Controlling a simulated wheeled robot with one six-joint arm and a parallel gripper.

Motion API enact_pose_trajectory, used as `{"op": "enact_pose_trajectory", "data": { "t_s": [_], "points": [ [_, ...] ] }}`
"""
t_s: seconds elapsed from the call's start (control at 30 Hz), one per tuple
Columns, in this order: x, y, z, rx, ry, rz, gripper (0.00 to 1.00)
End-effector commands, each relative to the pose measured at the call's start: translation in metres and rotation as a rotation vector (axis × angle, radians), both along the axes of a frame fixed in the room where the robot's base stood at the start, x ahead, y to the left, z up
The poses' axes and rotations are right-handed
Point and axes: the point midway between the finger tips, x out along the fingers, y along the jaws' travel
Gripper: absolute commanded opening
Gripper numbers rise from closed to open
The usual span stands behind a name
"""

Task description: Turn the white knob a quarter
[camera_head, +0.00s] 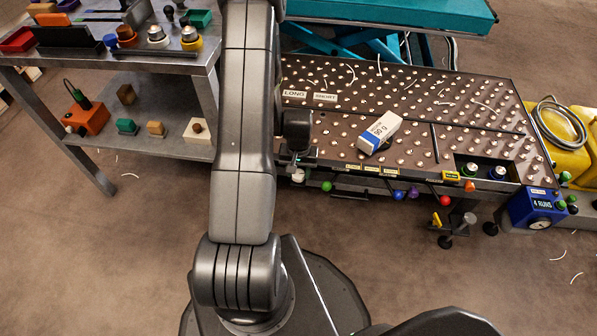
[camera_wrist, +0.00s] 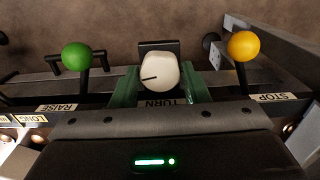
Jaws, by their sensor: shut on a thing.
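The white knob (camera_wrist: 159,78) sits in the middle of the wrist view, with a dark pointer line on its face that runs roughly level toward the left. A TURN label (camera_wrist: 163,102) shows just below it. My gripper (camera_wrist: 160,85) has its two green fingers on either side of the knob and is shut on it. In the head view the knob (camera_head: 298,175) shows small at the table's front edge, below my gripper (camera_head: 297,158). My arm hides part of the area left of it.
A green ball lever (camera_wrist: 76,56) by RAISE stands left of the knob, and a yellow ball lever (camera_wrist: 243,46) by STOP stands right. A white and blue ream (camera_head: 380,132) lies on the ball table (camera_head: 470,100). A grey shelf bench (camera_head: 150,75) stands at left.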

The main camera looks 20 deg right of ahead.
Motion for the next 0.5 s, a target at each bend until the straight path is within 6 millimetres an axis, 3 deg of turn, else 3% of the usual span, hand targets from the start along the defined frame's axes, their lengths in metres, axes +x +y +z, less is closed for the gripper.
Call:
{"op": "enact_pose_trajectory", "data": {
  "t_s": [0.5],
  "points": [
    [-0.0006, 0.0004, -0.0004, 0.001, 0.002, 0.386, 0.18]
  ]
}}
